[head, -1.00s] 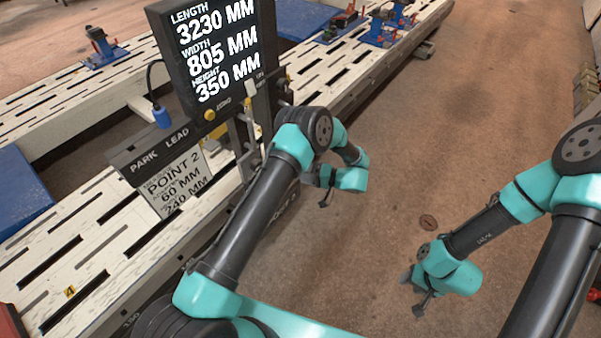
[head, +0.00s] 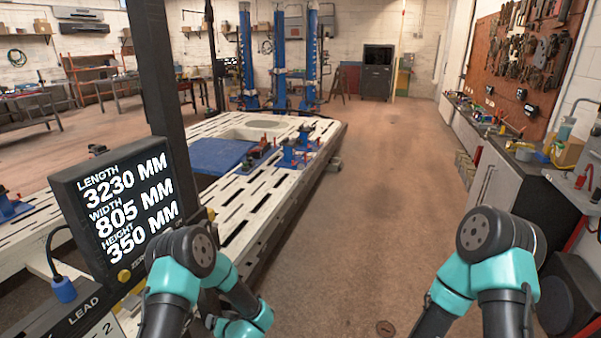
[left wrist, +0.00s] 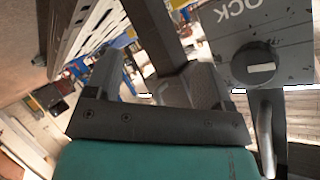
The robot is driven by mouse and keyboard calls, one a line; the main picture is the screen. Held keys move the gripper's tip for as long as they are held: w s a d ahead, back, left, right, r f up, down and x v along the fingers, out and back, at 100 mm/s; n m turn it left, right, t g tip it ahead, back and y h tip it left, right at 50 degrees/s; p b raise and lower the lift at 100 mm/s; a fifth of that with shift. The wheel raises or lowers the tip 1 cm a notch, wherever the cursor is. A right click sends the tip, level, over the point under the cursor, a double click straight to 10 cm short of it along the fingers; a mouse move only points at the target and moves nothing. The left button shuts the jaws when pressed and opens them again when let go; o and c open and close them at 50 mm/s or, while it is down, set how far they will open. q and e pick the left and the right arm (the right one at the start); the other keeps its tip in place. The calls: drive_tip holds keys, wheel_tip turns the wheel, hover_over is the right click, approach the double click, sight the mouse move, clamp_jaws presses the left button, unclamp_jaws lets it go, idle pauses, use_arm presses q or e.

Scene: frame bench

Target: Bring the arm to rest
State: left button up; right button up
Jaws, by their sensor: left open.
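My left arm (head: 190,255) is folded at the lower left in the head view, beside the measuring display and the bench edge. Its teal wrist (head: 245,322) hangs low near the bottom edge. In the left wrist view my left gripper (left wrist: 138,62) shows its two dark fingers spread apart, with nothing visible between them. My right arm (head: 495,255) is bent at the lower right over the floor. Its wrist and gripper are below the picture, so I cannot see its jaws.
A black display (head: 128,210) with white figures stands close to my left arm. The slotted white bench (head: 275,185) runs away behind it. A grey panel with a knob (left wrist: 258,65) is close in the left wrist view. Open floor (head: 365,220) lies between my arms.

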use_arm(q)
drive_tip(key=s+d+g+h, duration=0.2)
drive_tip(key=s+g+h, duration=0.2)
drive_tip(key=s, duration=0.9)
drive_tip(key=s+d+g+h, duration=0.2)
drive_tip(key=s+g+h, duration=0.2)
drive_tip(key=s+h, duration=0.4)
drive_tip(key=s, duration=0.5)
drive_tip(key=shift+s+d+f+n+h, duration=0.25)
drive_tip(key=shift+s+f+n+h, duration=0.05)
drive_tip(key=shift+f+n+h, duration=0.1)
